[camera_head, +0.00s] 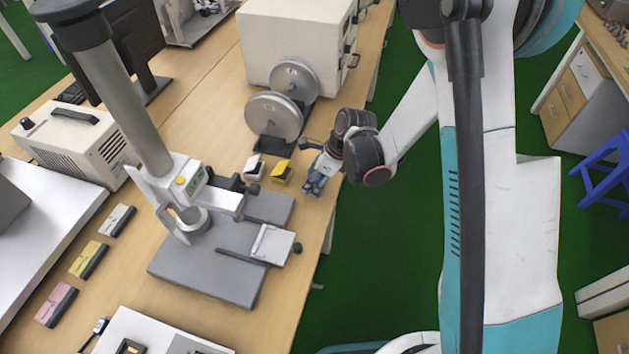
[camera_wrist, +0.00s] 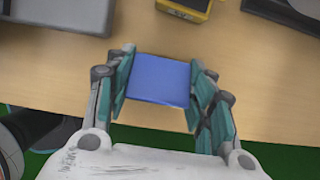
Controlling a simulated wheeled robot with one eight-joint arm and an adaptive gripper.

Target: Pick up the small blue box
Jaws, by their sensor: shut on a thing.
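The small blue box (camera_wrist: 159,80) shows in the wrist view as a flat blue face between the two fingers. My gripper (camera_wrist: 160,88) has its teal finger pads against the box's left and right sides and is shut on it. In the head view my gripper (camera_head: 316,182) is at the right edge of the wooden table, beside a small yellow box. The blue box is mostly hidden there by the gripper. I cannot tell whether the box touches the table or is just above it.
A yellow box (camera_head: 283,172) and a white box (camera_head: 254,168) stand just left of my gripper. A grey measuring stand (camera_head: 207,262) is nearer, and a machine with two discs (camera_head: 273,118) is behind. The table (camera_head: 318,215) ends close to the right, above green floor.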

